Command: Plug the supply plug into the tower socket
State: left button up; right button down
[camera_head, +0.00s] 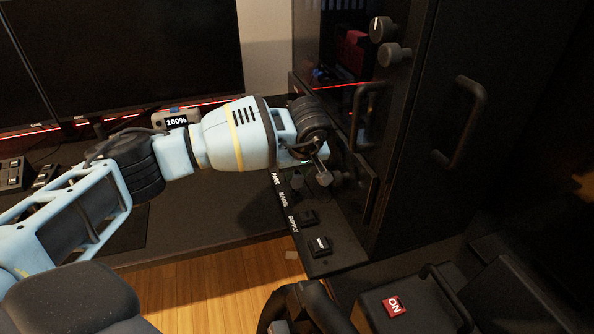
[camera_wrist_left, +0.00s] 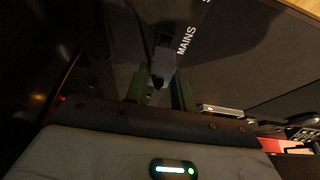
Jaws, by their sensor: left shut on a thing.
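My left gripper (camera_head: 318,168) reaches in from the left beside the black tower (camera_head: 410,130), above the labelled strip at its foot. In the left wrist view my left gripper (camera_wrist_left: 160,92) has its two green fingers shut on a dark grey plug (camera_wrist_left: 161,70). A cable runs from the plug toward the top of that view. In the head view the plug (camera_head: 324,178) shows as a small grey piece at the fingertips, close to the tower's side. The tower socket is not clearly seen; the gripper and shadow obscure that area. My right gripper is out of view.
The strip (camera_head: 330,264) carries the labels PARK, MAINS and SUPPLY, with dark blocks beside them. Tower handles (camera_head: 461,122) and knobs (camera_head: 382,29) stick out.

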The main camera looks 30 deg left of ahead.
pick_arm(q)
jog(key=shift+f+b, duration=0.45)
jog(key=shift+f, duration=0.65)
jog(key=o, duration=1)
jog(key=shift+o, duration=0.2)
jog(key=v, duration=0.7)
jog(key=shift+r, duration=0.35)
jog(key=shift+s+d+f, duration=0.1)
